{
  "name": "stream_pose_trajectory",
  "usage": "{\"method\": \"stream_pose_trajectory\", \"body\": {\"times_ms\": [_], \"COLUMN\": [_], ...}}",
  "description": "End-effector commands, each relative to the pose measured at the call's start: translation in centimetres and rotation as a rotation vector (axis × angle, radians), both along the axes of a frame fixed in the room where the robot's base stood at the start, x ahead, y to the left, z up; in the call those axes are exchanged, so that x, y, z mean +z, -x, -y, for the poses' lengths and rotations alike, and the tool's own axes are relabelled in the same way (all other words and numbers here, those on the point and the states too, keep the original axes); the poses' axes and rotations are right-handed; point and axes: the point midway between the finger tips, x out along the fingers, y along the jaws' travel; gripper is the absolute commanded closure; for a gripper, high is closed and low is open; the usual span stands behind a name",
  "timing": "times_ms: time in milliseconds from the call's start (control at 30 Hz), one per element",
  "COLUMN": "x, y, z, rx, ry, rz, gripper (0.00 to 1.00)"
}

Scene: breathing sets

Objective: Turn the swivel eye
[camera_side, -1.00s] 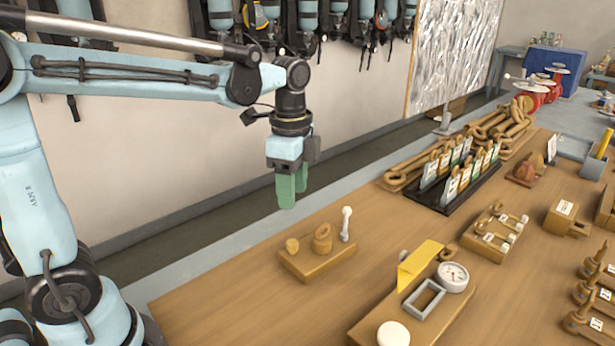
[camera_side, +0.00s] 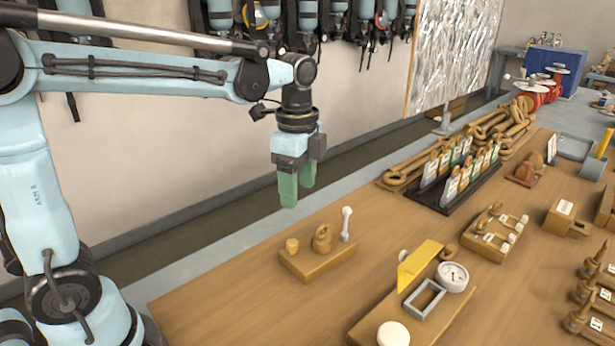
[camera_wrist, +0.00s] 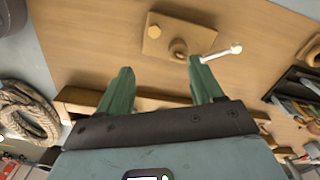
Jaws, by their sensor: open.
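The swivel eye (camera_side: 322,238) is a small brown ring standing upright on a wooden block (camera_side: 312,263) on the bench. A short yellowish post (camera_side: 292,245) stands left of it, and a white ball-topped rod (camera_side: 346,224) leans on its right. My gripper (camera_side: 297,190) hangs above and slightly left of the block, its green fingers pointing down, apart and empty. In the wrist view, the swivel eye (camera_wrist: 178,48) lies beyond the fingertips, close to the right finger in the picture, and the post (camera_wrist: 154,32) is beside it. The gripper appears clear of the block.
A fixture with a yellow plate (camera_side: 418,262), a dial and a grey frame stands right of the block. A black rack (camera_side: 455,190) of labelled tags is behind it. Bare bench (camera_side: 220,300) lies left of and in front of the block.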

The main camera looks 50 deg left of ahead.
Motion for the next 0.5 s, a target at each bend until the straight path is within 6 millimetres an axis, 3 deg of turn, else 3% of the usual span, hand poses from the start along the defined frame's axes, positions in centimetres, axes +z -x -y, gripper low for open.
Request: {"method": "stream_pose_trajectory", "body": {"times_ms": [233,500], "x": [1.3,0.1], "y": [-3.7,-4.4], "z": [1.9,2.2], "rx": [-0.360,-0.435], "ry": [0.000,0.000], "rz": [0.000,0.000], "gripper": [0.34,0.34]}}
